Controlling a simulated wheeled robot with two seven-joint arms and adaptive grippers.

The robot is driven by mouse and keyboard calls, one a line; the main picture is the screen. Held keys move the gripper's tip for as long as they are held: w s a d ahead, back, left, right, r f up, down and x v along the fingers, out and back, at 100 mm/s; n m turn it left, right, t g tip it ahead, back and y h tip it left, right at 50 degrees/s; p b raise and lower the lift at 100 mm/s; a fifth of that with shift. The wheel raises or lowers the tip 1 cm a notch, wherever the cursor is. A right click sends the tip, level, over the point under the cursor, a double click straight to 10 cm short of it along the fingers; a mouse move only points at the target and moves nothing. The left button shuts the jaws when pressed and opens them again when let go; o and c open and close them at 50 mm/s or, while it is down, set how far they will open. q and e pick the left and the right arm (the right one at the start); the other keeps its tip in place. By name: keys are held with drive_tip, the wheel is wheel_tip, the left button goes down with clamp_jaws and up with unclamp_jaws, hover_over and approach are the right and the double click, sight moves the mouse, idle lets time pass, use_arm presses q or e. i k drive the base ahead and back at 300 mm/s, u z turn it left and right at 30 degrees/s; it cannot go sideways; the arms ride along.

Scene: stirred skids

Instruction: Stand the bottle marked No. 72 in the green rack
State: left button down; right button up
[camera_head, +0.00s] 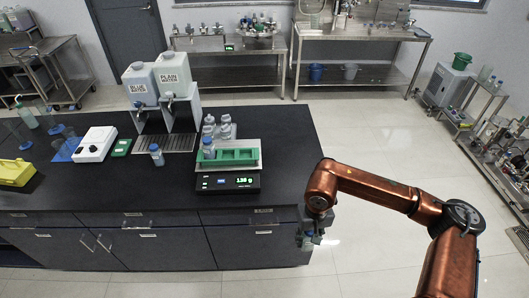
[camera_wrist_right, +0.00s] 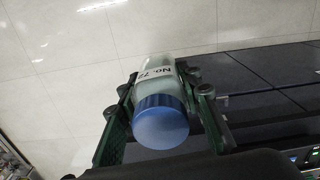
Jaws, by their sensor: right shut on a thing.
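The bottle marked No. 72 (camera_wrist_right: 158,73) shows in the right wrist view, pale with a white label and a blue cap (camera_wrist_right: 160,122). My right gripper (camera_head: 308,240) is shut on it, one finger on each side, with the cap toward the camera. In the head view the gripper hangs beyond the counter's right end, below the top, and mostly hides the bottle. The green rack (camera_head: 238,155) sits on a scale (camera_head: 228,183) near the counter's front edge, left of the gripper. A blue-capped bottle (camera_head: 208,150) stands at its left end. My left gripper is out of view.
Several clear bottles (camera_head: 226,128) stand just behind the rack. Another blue-capped bottle (camera_head: 157,156) stands left of the scale, by a drip tray (camera_head: 170,143) under two water containers (camera_head: 172,72). The black counter (camera_head: 285,150) is bare right of the scale.

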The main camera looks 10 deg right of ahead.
sight(228, 156)
drive_tip(key=z, duration=0.05)
drive_tip(key=i, duration=1.25)
drive_tip(key=u, duration=0.85)
